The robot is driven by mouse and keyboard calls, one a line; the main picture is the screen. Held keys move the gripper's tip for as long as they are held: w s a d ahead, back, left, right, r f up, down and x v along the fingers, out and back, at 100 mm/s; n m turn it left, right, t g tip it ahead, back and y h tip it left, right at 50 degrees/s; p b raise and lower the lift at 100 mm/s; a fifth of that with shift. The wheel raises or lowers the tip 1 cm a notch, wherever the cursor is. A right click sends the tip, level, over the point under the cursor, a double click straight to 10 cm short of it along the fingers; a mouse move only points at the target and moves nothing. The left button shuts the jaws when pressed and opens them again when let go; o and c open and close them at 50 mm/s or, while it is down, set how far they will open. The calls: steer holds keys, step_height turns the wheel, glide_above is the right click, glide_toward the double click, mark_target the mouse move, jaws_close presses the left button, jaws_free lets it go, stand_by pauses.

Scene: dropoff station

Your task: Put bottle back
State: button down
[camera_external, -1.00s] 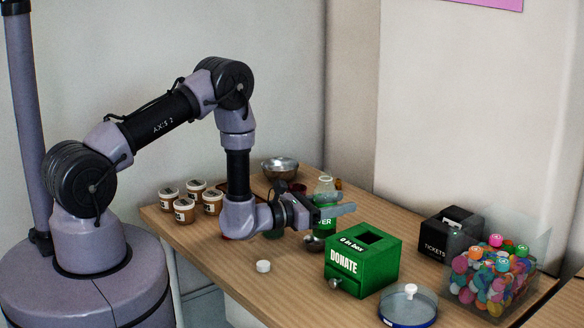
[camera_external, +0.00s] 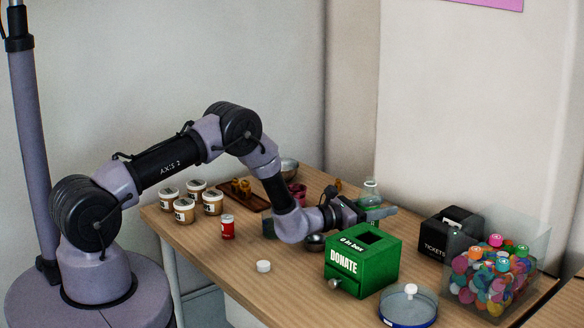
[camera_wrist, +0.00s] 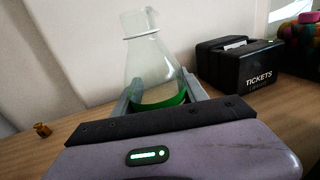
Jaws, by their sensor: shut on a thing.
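The bottle (camera_external: 370,190) is clear and flask-shaped, with a green band low on its body. In the wrist view the bottle (camera_wrist: 150,58) stands upright between the two fingers of my gripper (camera_wrist: 162,93), which is shut on it.
The green donate box (camera_external: 350,268) stands just in front of my gripper. A black tickets box (camera_external: 452,235) and a clear bin (camera_external: 535,265) of colourful pieces are to the right.

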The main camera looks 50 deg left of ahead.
steer(key=c, duration=0.6)
jaws_free()
